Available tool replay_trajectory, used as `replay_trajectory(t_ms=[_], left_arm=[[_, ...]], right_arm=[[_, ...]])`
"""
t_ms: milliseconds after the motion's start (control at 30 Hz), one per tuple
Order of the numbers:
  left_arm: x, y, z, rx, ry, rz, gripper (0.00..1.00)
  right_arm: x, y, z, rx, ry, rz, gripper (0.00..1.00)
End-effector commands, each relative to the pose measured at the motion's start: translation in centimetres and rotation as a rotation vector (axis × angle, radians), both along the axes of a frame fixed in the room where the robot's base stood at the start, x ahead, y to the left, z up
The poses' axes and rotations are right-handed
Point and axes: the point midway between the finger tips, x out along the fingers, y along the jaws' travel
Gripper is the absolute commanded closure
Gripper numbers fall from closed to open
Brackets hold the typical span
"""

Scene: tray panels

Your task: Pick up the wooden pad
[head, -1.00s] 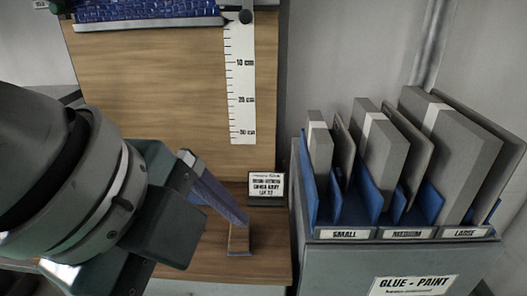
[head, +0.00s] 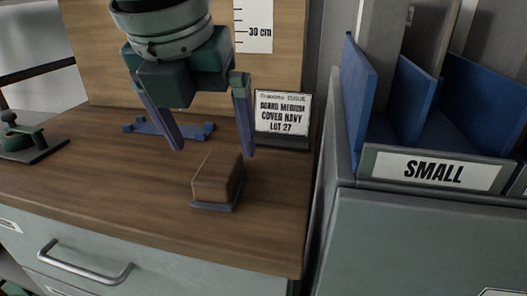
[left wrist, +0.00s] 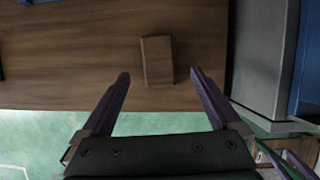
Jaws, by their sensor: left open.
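The wooden pad (head: 218,178) is a small brown block with a thin blue-grey layer at its base. It sits on the wooden worktop near the front right in the head view. In the left wrist view the pad (left wrist: 157,60) lies ahead of the fingertips, between their lines. My left gripper (head: 215,150) is open and empty, with its two purple fingers spread above and behind the pad, apart from it. The same gripper (left wrist: 160,77) shows in the left wrist view.
A small sign (head: 282,112) stands behind the pad at the right. A grey cabinet with a SMALL slot (head: 433,169) and blue dividers rises at the right. A blue piece (head: 165,130) lies behind the gripper. A dark stand (head: 28,142) is at far left. The worktop left of the pad is clear.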

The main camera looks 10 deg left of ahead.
Motion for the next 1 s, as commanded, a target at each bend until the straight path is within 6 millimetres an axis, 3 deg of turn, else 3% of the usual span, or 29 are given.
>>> replay_trajectory(t_ms=[500, 800, 1000], left_arm=[[2.7, 0.4, -6.1, -0.001, 0.001, 0.002, 0.03], [2.9, 0.4, -6.4, -0.002, -0.002, -0.001, 0.03], [2.9, 0.4, -6.4, -0.001, -0.002, 0.001, 0.25]], right_arm=[[-0.1, 0.0, -1.5, 0.001, 0.002, 0.0, 0.5], [-0.1, 0.0, -1.5, 0.001, 0.002, 0.0, 0.5], [-0.1, 0.0, -1.5, 0.001, 0.002, 0.0, 0.5]])
